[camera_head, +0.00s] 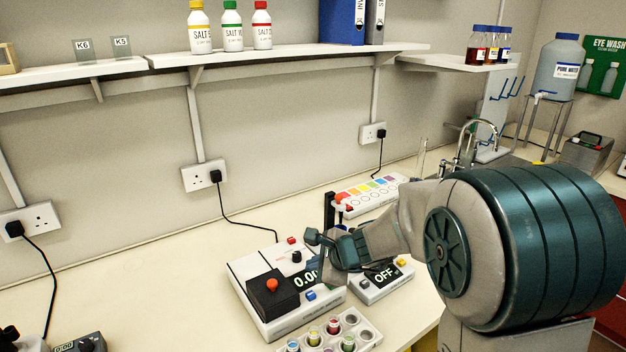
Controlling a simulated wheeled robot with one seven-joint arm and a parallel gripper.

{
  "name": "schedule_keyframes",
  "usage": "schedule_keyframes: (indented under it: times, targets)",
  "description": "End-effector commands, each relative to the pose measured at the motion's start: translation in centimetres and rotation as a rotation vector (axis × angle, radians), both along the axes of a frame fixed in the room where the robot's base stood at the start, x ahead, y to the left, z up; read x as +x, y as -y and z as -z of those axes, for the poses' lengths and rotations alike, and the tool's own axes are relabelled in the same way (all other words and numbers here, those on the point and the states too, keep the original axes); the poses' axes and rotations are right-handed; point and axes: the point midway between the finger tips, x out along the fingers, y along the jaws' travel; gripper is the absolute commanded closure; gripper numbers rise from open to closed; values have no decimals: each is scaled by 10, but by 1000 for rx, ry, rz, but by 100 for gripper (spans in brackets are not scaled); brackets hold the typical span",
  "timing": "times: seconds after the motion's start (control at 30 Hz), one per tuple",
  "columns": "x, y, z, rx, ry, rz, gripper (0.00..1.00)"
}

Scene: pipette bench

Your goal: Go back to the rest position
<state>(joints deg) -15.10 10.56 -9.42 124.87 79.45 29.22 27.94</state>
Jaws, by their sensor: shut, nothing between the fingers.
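My gripper (318,240) is at the end of my arm, low over the bench, just above the right side of a white balance-like device (262,313). Its fingers look shut and empty. It partly hides the device's display, which reads about 0.00. A black block (272,296) with a red knob sits on that device. I cannot tell whether my gripper touches anything.
A device reading OFF (385,280) stands right of my gripper. A rack with several coloured vials (363,337) is in front. A colour-strip box (373,190) and a black upright post (329,208) stand behind.

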Motion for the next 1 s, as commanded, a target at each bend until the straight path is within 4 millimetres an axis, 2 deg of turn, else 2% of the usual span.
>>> schedule_keyframes:
  times: [0.17,0.3,0.47,0.6,0.8,1.0]
  targets:
    - [-42,10,-29,-133,105,-235,100]
    - [-92,27,-46,-310,200,-495,100]
    - [-148,56,-54,-542,276,-779,100]
    - [-193,88,-55,-762,299,-1008,100]
    - [-236,130,-54,-1009,267,-1238,100]
    - [-250,148,-54,-1102,236,-1322,100]
